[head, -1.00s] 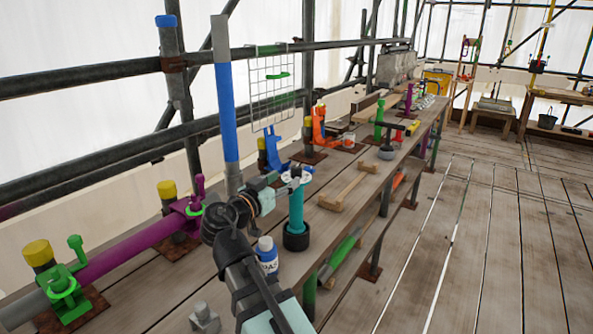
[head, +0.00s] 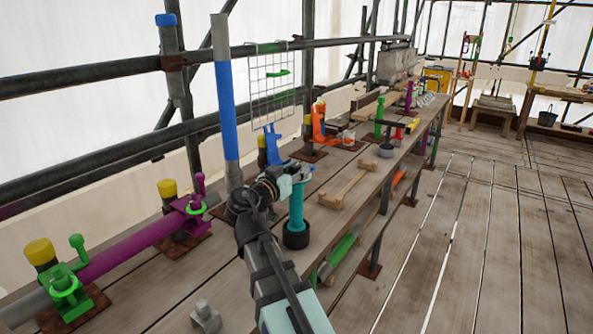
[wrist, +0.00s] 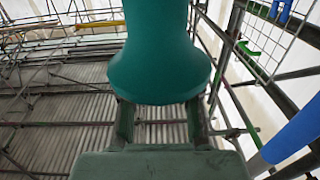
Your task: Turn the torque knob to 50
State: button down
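An upright teal tool with a black foot (head: 296,208) stands at the front edge of the plank bench. My gripper (head: 292,174) is at its upper end. In the wrist view a flared teal body (wrist: 160,75) fills the top centre. My gripper's two fingers (wrist: 160,122) show apart below it, and their tips are hidden behind it. I cannot tell whether they press on it. No torque scale, number or mark is readable, and I cannot make out which part is the torque knob.
A blue-banded post (head: 227,110) stands close behind my gripper. A purple clamp (head: 194,206) and a green clamp (head: 66,285) sit on the pipe at left. A wooden piece (head: 348,185) lies to the right. A grey block (head: 205,317) is in front. The floor at right is clear.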

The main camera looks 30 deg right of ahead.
jog(key=shift+t, duration=0.3)
